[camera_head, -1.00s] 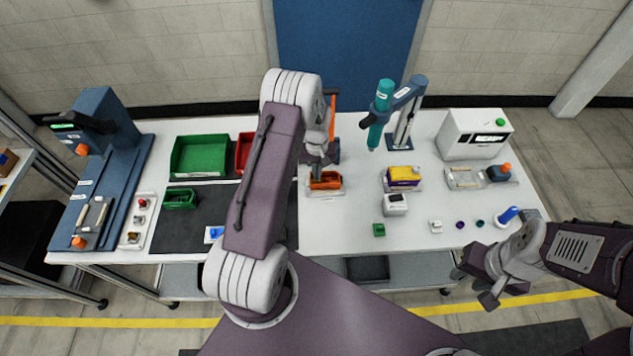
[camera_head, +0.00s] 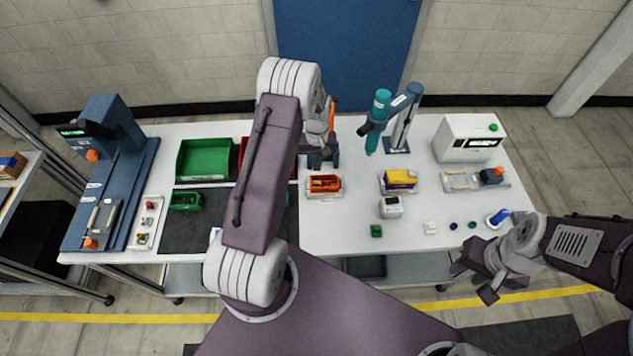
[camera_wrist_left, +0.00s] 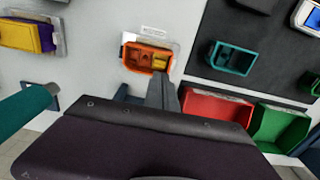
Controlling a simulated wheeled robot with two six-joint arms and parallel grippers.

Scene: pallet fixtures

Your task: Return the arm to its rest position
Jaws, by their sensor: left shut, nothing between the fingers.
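My left arm reaches over the middle of the table. Its gripper (camera_head: 318,163) is mostly hidden behind the wrist and hangs just behind the orange bin (camera_head: 325,185), apart from it as far as I can see. In the left wrist view my left gripper (camera_wrist_left: 162,84) is shut and empty, its fingers pointing toward the orange bin (camera_wrist_left: 148,58), which has a yellow part inside. My right gripper (camera_head: 489,278) is at the front right, off the table's front edge; its jaw opening is not clear.
Behind the left arm are a green bin (camera_head: 206,160) and a red bin (camera_head: 243,150). A teal tool on a stand (camera_head: 379,118) rises near the gripper. A yellow and purple block (camera_head: 399,180) and a white boxed device (camera_head: 468,140) stand to the right.

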